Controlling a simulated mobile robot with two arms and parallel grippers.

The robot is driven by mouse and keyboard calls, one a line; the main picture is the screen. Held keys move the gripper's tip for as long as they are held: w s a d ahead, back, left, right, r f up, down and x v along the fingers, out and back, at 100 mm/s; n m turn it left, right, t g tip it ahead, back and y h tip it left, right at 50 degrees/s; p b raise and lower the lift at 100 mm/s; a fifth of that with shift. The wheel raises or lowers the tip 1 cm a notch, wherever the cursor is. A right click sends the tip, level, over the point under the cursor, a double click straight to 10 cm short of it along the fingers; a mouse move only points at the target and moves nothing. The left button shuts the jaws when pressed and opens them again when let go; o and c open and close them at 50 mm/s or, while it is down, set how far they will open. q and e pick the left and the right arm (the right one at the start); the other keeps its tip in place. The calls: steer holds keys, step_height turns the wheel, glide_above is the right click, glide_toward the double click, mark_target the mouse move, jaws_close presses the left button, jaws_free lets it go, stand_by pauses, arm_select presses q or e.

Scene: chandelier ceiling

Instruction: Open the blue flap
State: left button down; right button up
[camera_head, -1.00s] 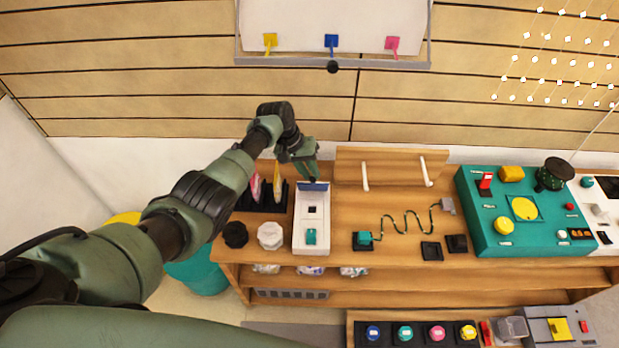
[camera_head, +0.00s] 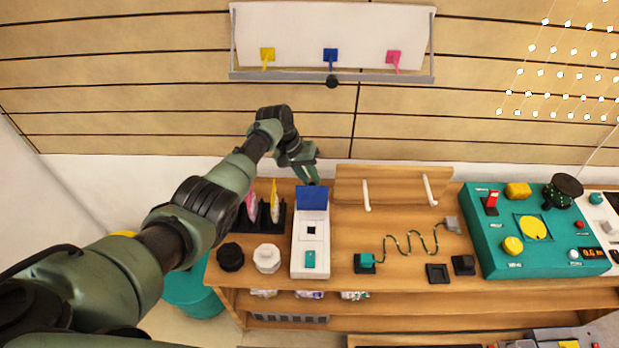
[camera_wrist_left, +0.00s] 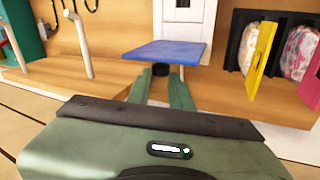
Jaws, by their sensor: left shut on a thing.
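The blue flap (camera_head: 312,199) is at the far end of a white box (camera_head: 309,262) on the wooden bench. In the left wrist view the flap (camera_wrist_left: 165,50) shows as a flat blue plate standing out from the box. My left gripper (camera_head: 312,181) is at the flap's far edge. Its fingers (camera_wrist_left: 161,82) are shut at the flap's edge, with a small dark piece between them just under the plate. The fingertips are partly hidden behind the flap in the wrist view. My right gripper is in neither view.
A black rack (camera_head: 262,216) with yellow and pink pieces stands left of the box. Black (camera_head: 231,256) and white (camera_head: 267,258) knobs are nearer. A wooden board with white handles (camera_head: 366,195) is at right, and a teal panel (camera_head: 497,248) lies farther right.

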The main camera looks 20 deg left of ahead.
arm_select(q)
steer(key=shift+a, duration=0.1)
steer(key=c, duration=1.3)
jaws_free()
steer(key=shift+w+f, duration=0.1)
steer(key=shift+f, duration=0.05)
steer(key=shift+p+v, duration=0.35)
steer(key=shift+v, duration=3.6)
